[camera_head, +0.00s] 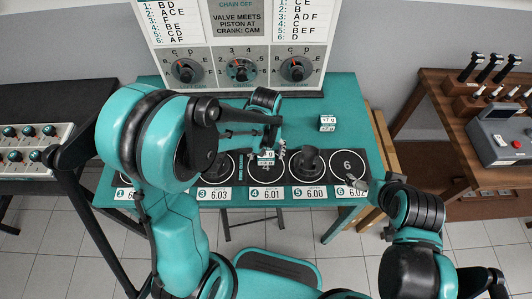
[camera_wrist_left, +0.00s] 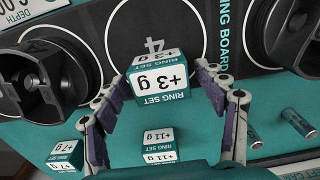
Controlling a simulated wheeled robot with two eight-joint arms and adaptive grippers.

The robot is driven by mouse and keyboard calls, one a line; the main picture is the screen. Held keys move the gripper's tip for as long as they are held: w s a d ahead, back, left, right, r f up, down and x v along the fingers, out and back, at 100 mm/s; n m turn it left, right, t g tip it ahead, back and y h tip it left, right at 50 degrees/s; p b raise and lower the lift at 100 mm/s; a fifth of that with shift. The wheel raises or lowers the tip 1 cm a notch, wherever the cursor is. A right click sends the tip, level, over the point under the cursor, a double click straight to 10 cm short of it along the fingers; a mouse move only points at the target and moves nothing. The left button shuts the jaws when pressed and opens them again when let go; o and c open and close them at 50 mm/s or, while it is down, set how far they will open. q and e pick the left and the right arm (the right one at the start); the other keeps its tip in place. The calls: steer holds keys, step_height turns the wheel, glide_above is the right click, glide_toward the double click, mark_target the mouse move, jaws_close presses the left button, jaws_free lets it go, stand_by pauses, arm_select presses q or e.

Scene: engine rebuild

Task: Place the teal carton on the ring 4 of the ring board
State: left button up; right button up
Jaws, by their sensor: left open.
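The teal carton marked +3 g (camera_wrist_left: 162,80) stands over the dark disc of ring 4 (camera_wrist_left: 150,20) on the ring board (camera_wrist_left: 225,45), hiding part of that disc. Its small label face also shows in the head view (camera_head: 265,160). My left gripper (camera_head: 266,151) is over ring 4. In the left wrist view its fingers (camera_wrist_left: 157,84) are spread on either side of the carton, with gaps visible. My right gripper (camera_head: 354,182) is by the front edge of ring 6 (camera_head: 347,163); its jaw state is too small to tell.
Black pistons stand on ring 5 (camera_head: 311,161) and ring 3 (camera_head: 212,165), flanking ring 4. A +7 g carton (camera_head: 327,123) and a +11 g carton (camera_wrist_left: 158,145) stand behind the board on the teal table (camera_head: 345,100). Small cylinders (camera_wrist_left: 292,115) lie nearby. A dial panel (camera_head: 240,70) rises at the back.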

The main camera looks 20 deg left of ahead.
arm_select(q)
step_height(320, 180, up, 10)
steer(key=p, duration=0.3)
steer(key=shift+r, duration=0.25)
steer(key=s+a+r+m+t, duration=0.3)
steer(key=s+r+t, duration=0.4)
steer(key=s, duration=0.3)
steer(key=shift+s+a+r, duration=0.2)
steer(key=shift+a+r, duration=0.15)
steer(key=shift+a, duration=0.5)
steer(key=shift+f, duration=0.15)
